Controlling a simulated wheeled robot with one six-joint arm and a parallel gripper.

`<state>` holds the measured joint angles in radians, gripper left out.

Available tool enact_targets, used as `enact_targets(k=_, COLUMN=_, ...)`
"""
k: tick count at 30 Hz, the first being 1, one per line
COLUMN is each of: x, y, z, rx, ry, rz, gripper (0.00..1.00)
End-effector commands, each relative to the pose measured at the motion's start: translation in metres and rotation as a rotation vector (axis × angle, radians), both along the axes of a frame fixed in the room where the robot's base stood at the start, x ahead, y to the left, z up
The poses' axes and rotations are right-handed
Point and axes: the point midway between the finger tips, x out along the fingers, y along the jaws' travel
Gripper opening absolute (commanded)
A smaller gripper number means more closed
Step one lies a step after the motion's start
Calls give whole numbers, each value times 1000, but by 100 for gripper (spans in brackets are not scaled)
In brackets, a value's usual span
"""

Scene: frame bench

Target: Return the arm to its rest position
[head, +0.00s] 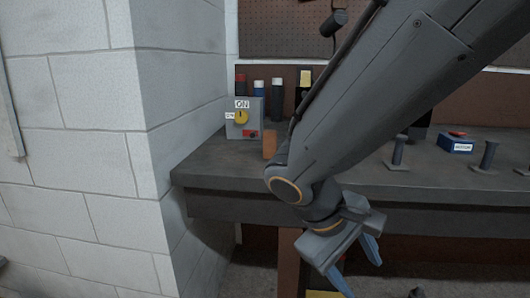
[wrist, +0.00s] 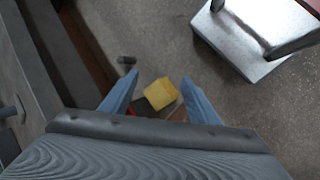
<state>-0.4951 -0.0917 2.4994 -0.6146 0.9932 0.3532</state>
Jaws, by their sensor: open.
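My gripper (head: 356,268) hangs in front of the bench's front edge, pointing down, at the lower middle of the head view. Its two blue fingers are apart with nothing between them. In the wrist view the open fingers (wrist: 160,98) frame a yellow thing (wrist: 160,94) on or near the floor, well beyond the fingertips. My arm crosses the head view from the upper right and hides part of the bench.
The dark bench (head: 225,170) holds a grey switch box (head: 243,121) with a yellow knob, an orange block (head: 270,145), a blue button box (head: 457,145) and several spools (head: 398,152). A block wall (head: 90,150) stands left. A metal-topped stand (wrist: 235,45) is on the floor.

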Motion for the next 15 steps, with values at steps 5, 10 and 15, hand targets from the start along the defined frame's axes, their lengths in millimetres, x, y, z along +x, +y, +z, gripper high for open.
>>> enact_targets(k=5, x=-27, y=10, z=-15, rx=249, ry=54, rz=-183, gripper=55)
enact_targets(k=10, x=-33, y=25, z=-17, rx=424, ry=47, rz=-297, gripper=55)
enact_targets(k=15, x=-29, y=37, z=-14, rx=566, ry=12, rz=-389, gripper=55)
